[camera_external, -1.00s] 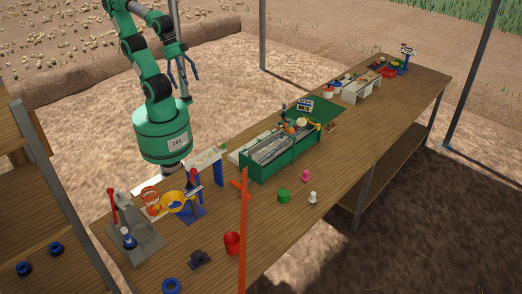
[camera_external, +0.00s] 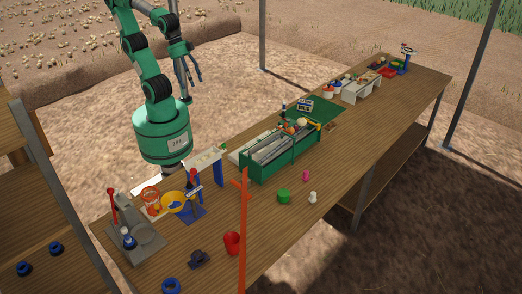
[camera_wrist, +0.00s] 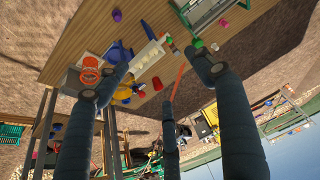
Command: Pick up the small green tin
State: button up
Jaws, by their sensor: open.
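The small green tin (camera_external: 283,196) stands upright on the open front part of the wooden bench in the external view. A small white piece (camera_external: 313,197) is to its right and a pink piece (camera_external: 306,175) is behind it. My gripper (camera_external: 188,80) is open and empty, high up behind the bench and well away from the tin. In the wrist view its dark fingers fill much of the picture, with nothing between them. A small green spot by the right fingertip there may be the tin, but I cannot tell.
A green crate (camera_external: 256,181) with compartments stands behind the tin. An upright orange post (camera_external: 243,235) rises to its left. A red cup (camera_external: 232,243), a yellow bowl (camera_external: 178,203) and a grey stand (camera_external: 142,243) are further left.

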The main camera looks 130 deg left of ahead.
jog(key=w+a+g, duration=0.1)
jog(key=w+a, duration=0.1)
jog(key=w, duration=1.2)
jog(key=n+g+b, duration=0.1)
jog(key=g+b, duration=0.2)
jog(key=g, duration=0.1)
send_over(283, 192)
notch_tip(283, 192, down, 34)
jog(key=shift+s, duration=0.1)
jog(key=shift+f, duration=0.15)
jog(key=shift+f+b, duration=1)
jog(key=shift+f, duration=3.2)
jog(key=shift+f, duration=0.1)
